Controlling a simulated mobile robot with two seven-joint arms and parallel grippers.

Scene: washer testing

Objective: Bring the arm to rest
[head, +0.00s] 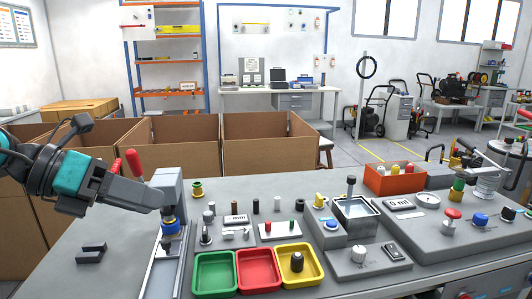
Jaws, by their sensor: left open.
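My left arm comes in from the left, with teal and dark grey links. My left gripper (158,203) is at the upper left of the workbench (120,275), just in front of the grey press-like fixture (171,188). Its jaws are open, and I see nothing held between them. The gripper overlaps the fixture in the picture; I cannot tell whether they touch. A blue-topped part (171,226) stands on the fixture's rail just below the fingertips. My right gripper is not in view.
A dark U-shaped block (91,253) lies on the bench at left. Green (213,291), red (258,288) and yellow (312,282) trays sit at the front. A water tank (356,228) and an orange-red bin (394,184) stand to the right. Cardboard boxes (180,150) line the back.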

